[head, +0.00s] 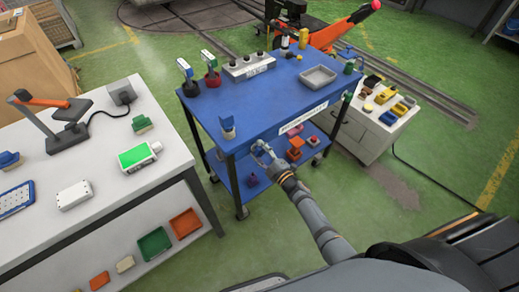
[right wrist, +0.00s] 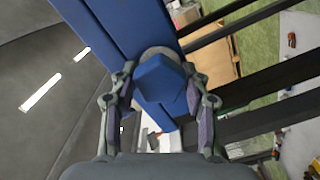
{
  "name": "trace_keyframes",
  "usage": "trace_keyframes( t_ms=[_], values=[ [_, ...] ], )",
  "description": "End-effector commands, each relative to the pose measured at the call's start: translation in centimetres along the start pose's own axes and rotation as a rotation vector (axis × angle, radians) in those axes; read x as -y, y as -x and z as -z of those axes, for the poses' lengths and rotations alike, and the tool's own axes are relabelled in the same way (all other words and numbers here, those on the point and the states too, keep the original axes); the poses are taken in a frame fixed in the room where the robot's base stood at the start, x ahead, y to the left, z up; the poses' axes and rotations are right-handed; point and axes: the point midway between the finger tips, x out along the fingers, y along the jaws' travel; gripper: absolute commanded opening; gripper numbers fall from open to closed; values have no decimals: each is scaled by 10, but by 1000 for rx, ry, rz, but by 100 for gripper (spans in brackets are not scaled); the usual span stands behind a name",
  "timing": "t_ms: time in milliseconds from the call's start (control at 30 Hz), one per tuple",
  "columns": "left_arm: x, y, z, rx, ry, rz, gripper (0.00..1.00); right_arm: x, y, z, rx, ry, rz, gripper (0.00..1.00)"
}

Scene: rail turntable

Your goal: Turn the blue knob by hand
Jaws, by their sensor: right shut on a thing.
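The blue knob (right wrist: 160,82) shows in the right wrist view between the two fingers. A pale round plate lies behind it, against a blue beam. My right gripper (right wrist: 163,104) has a finger on each side of the knob and is shut on it. In the head view my right gripper (head: 262,150) is at the front edge of the blue table (head: 245,95), below its top. I cannot make out the knob there. My left gripper is not in view.
A blue brush-like thing (head: 227,124) stands on the table's front corner, near my right gripper. A grey tray (head: 319,77) and a box with black knobs (head: 247,67) stand farther back. A white bench (head: 100,185) is at left, a white cabinet (head: 366,137) at right.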

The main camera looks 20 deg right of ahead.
Motion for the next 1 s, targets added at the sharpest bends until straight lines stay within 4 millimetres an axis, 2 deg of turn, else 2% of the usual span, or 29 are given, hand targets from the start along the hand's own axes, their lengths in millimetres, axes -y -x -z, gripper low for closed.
trace_keyframes(
  t_ms=[300,833,867,1000],
  values=[
    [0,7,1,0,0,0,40,0,0,-1,2,-107,1,16],
    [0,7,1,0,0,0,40,1,0,-1,2,-125,2,16],
    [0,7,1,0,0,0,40,1,0,-1,2,-124,2,51],
    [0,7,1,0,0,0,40,0,0,-1,2,-124,2,70]
  ],
)
